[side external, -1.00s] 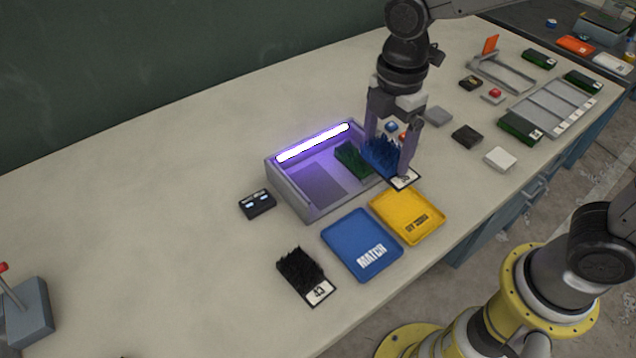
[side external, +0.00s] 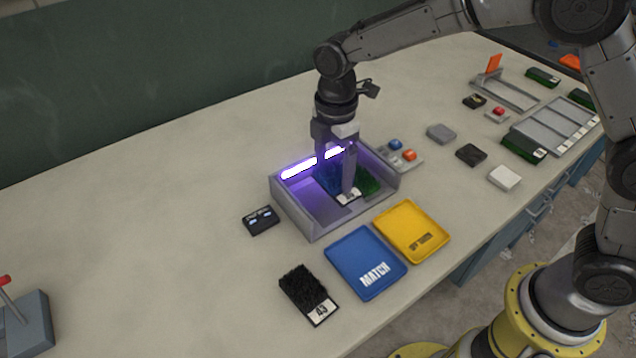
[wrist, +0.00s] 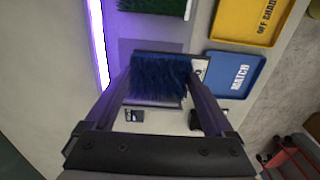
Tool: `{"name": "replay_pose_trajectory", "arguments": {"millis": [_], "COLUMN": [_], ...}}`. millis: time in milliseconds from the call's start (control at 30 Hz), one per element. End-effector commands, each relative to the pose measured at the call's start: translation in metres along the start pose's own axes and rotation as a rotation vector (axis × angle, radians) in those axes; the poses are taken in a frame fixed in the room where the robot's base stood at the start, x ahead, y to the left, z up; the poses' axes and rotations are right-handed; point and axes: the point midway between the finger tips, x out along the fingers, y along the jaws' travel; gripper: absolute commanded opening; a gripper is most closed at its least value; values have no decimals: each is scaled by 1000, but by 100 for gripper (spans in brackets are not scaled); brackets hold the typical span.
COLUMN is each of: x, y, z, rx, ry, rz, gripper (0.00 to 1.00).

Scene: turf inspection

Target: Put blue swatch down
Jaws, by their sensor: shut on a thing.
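The blue swatch (wrist: 160,78), a tuft of dark blue turf on a dark base with a white label, is between the fingers of my gripper (wrist: 158,90) in the wrist view. In the side view my gripper (side external: 335,182) holds the blue swatch (side external: 328,178) inside the grey light box (side external: 306,229), left of the green swatch (side external: 367,183). The fingers hide part of it. I cannot tell whether its base touches the box floor. The lamp (side external: 300,169) glows violet-white along the back wall.
A blue MATCH tray (side external: 350,245) and a yellow tray (side external: 400,215) lie in front of the box. A black swatch numbered 43 (side external: 300,285) lies nearer. A small black display (side external: 261,219) stands left of the box.

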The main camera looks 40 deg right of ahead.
Motion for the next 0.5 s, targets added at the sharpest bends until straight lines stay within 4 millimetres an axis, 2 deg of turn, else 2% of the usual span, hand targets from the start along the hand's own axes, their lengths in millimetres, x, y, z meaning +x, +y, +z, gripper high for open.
{"name": "replay_pose_trajectory", "arguments": {"millis": [100,367,500], "x": [18,32,46], "y": [14,25,34], "z": [-6,-10,-13], "rx": [0,0,0], "ry": [0,1,0], "rz": [0,1,0], "gripper": [28,28,28]}}
